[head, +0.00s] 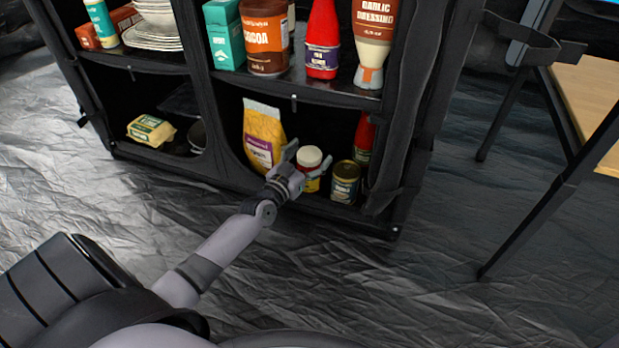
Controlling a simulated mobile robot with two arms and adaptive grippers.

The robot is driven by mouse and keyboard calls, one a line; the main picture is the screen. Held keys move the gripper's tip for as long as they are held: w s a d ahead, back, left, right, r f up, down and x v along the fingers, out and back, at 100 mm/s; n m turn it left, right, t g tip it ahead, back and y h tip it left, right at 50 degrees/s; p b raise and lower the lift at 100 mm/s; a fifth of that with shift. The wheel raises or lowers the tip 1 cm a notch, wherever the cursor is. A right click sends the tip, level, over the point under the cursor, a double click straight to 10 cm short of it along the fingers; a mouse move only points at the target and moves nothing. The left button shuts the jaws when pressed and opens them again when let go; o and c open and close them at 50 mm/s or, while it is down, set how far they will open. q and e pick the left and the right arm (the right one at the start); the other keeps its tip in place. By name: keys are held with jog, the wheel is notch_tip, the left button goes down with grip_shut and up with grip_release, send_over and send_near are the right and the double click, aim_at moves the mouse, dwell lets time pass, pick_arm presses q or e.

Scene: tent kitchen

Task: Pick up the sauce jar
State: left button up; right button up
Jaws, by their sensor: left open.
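The sauce jar (309,160), a small jar with a white lid and a red and yellow body, stands on the lower right shelf of the black fabric cabinet (299,92). My left gripper (297,163) is open at the front of that shelf, just left of the jar. Its fingers hide part of the jar's left side. I cannot tell whether a finger touches it. My right gripper is not in view.
A yellow bag (262,136) stands behind and left of my left gripper. A can (345,182) stands close to the jar's right, with a red bottle (364,140) behind it. A shelf with several bottles is above. A table (588,105) stands at right.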

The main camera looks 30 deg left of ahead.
pick_arm(q)
jog(key=shift+c, duration=0.4)
grip_shut()
jog(key=shift+r, duration=0.1)
dwell(0.8)
